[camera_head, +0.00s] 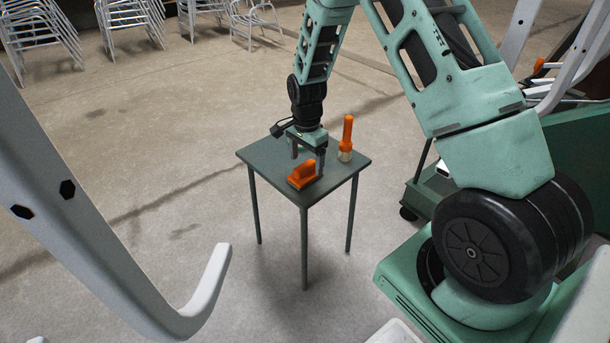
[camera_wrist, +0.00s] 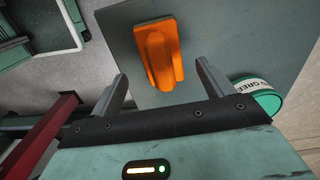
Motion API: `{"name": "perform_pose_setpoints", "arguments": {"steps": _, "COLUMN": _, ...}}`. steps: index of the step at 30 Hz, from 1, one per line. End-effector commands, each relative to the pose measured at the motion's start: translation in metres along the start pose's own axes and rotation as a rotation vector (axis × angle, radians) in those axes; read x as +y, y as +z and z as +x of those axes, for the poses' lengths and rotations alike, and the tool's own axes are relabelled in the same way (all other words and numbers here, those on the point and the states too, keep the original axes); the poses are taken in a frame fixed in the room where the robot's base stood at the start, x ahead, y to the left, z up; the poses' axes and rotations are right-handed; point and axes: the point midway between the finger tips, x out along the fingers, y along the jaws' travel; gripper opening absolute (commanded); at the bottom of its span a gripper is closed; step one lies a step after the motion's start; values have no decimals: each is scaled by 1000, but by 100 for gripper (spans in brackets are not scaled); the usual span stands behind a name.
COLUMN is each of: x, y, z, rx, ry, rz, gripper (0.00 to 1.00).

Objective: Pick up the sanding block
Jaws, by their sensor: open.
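The orange sanding block (camera_head: 302,174) lies on a small dark green table (camera_head: 262,155), near its front corner. In the wrist view the block (camera_wrist: 160,55) lies beyond my fingertips, roughly between their lines, with its raised grip facing up. My gripper (camera_head: 308,164) is just above the tabletop, close behind the block. In the wrist view my gripper (camera_wrist: 160,82) has its two fingers spread apart with nothing between them. I cannot tell the exact height of the fingertips over the table.
An orange-handled tool (camera_head: 347,138) stands upright on the table, right of my gripper. A green round container with a white label (camera_wrist: 262,95) sits right of my fingers. White chair frames (camera_head: 40,35) are stacked at the back. A pale curved frame (camera_head: 95,235) crosses the left foreground.

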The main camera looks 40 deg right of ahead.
Motion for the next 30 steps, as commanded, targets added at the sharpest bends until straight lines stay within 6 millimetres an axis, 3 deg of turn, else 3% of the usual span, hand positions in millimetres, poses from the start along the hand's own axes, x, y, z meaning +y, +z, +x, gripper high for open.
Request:
{"name": "perform_pose_setpoints", "arguments": {"steps": 6, "x": -3, "y": 2, "z": 36, "rx": -1, "ry": 2, "rz": 0, "gripper": 80}}
{"name": "perform_pose_setpoints", "arguments": {"steps": 14, "x": -3, "y": 2, "z": 41, "rx": 0, "ry": 0, "rz": -2, "gripper": 80}}
{"name": "perform_pose_setpoints", "arguments": {"steps": 15, "x": -3, "y": 2, "z": 41, "rx": 0, "ry": 0, "rz": -2, "gripper": 77}}
{"name": "perform_pose_setpoints", "arguments": {"steps": 21, "x": -3, "y": 2, "z": 41, "rx": 0, "ry": 0, "rz": -2, "gripper": 26}}
{"name": "perform_pose_setpoints", "arguments": {"steps": 30, "x": -4, "y": 2, "z": 36, "rx": 1, "ry": -1, "rz": -1, "gripper": 26}}
